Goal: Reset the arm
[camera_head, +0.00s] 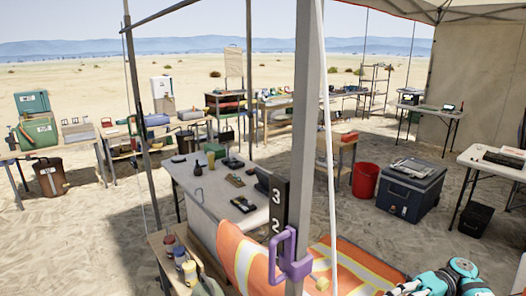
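The teal and white jointed part at the bottom right edge in the head view looks like a piece of my own arm. It is cut off by the frame, and no fingers show on it. Neither my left gripper nor my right gripper can be seen. Whether either one holds anything is hidden.
A tent pole (308,120) stands close in front, with a purple clamp (290,255) on it. An orange vest (250,262) hangs behind. Beyond are a white table (215,190), a red bin (365,180) and a dark cooler (411,190). Open sand lies between the tables.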

